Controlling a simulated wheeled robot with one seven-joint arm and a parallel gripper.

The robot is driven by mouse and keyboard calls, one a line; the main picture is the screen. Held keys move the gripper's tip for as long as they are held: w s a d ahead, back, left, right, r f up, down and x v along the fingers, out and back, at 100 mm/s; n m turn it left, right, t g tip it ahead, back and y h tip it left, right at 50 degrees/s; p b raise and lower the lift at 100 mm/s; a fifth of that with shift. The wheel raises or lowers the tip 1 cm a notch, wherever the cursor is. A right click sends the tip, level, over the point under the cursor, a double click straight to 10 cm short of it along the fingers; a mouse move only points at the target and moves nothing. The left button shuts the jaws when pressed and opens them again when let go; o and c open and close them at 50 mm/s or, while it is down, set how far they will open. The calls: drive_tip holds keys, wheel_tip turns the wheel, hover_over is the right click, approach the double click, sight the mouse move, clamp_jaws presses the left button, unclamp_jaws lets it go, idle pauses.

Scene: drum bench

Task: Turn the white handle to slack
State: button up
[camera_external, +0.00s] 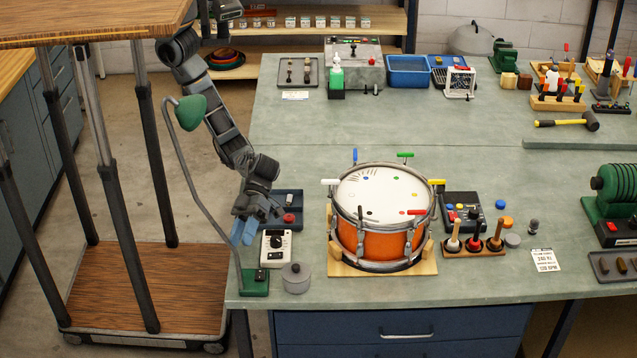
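The orange drum (376,240) with a white head stands on a wooden base on the bench. Coloured T-handles sit around its rim. The white handle (330,182) is at the drum's left rim, its bar lying roughly level. The others are blue (355,156), green (405,155), yellow (437,182) and red (416,212). The fingers look close together; whether there is a gap is unclear.
A green lamp (192,112) on a bent stem rises at left.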

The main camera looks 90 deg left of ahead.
drive_tip(key=w+r+m+y+b, duration=0.1)
drive_tip(key=w+m+y, duration=0.3)
drive_tip(key=w, duration=0.2)
wheel_tip(320, 180, up, 14)
drive_tip(key=m+t+y+b, duration=0.3)
drive_tip(key=m+t+y, duration=0.15)
drive_tip(key=y, duration=0.45)
hover_over(331, 180)
drive_tip(key=shift+g, duration=0.35)
drive_tip(key=shift+f, duration=3.9)
drive_tip(key=shift+c, duration=0.3)
clamp_jaws()
